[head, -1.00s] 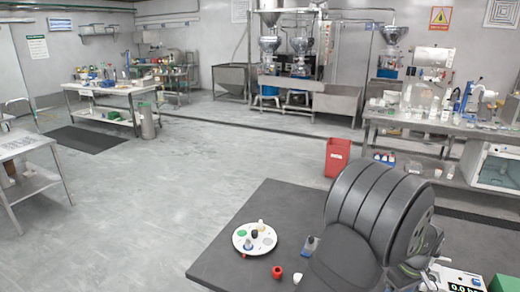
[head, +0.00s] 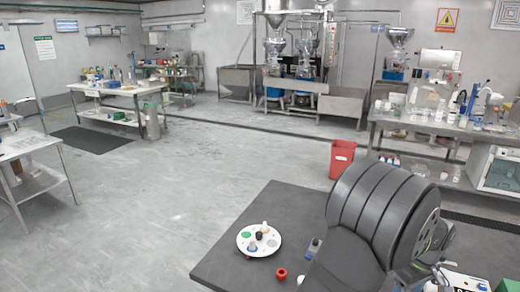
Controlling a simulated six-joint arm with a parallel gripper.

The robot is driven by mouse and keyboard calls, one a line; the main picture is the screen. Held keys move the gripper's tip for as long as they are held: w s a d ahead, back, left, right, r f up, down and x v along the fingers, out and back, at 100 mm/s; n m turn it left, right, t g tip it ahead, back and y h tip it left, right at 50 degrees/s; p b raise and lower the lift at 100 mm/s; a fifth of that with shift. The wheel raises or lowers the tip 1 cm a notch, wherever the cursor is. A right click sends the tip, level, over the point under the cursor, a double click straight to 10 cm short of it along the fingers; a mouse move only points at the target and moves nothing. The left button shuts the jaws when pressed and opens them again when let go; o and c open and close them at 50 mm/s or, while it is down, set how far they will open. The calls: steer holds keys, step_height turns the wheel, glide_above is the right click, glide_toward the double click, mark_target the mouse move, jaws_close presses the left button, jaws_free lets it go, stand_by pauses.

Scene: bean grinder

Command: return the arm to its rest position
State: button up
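A large dark ribbed body (head: 385,215), which appears to be part of my own arm, fills the right foreground over the dark table (head: 225,262). My gripper cannot be made out; it is outside the picture or hidden behind this body. A round white plate (head: 245,249) with coloured spots and several small items lies on the table, left of the arm and apart from it.
A red cup (head: 281,274) and a small blue-grey item (head: 313,247) stand between plate and arm. A red bin (head: 342,158) is on the floor beyond the table. A cluttered bench (head: 440,125) stands at right. The floor at left is open.

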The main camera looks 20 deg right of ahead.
step_height(320, 180, up, 6)
steer(key=f, duration=1.2)
steer(key=shift+a, duration=0.2)
step_height(320, 180, up, 4)
steer(key=shift+f, duration=0.15)
steer(key=s+a+r, duration=0.2)
steer(key=s+r, duration=0.5)
steer(key=s, duration=0.5)
steer(key=shift+h, duration=0.3)
steer(key=w+a+f, duration=0.1)
steer(key=w+a, duration=0.6)
steer(key=w, duration=0.5)
steer(key=w+a+f, duration=0.2)
steer(key=w+a, duration=0.6)
steer(key=w, duration=0.5)
steer(key=w+a+f, duration=0.1)
steer(key=w+a, duration=0.7)
steer(key=w, duration=0.4)
steer(key=shift+w+a+f, duration=0.15)
steer(key=shift+w+f, duration=0.05)
steer(key=shift+w, duration=0.2)
steer(key=shift+w+a+f, duration=0.1)
steer(key=shift+w+a, duration=0.3)
steer(key=shift+a, duration=0.2)
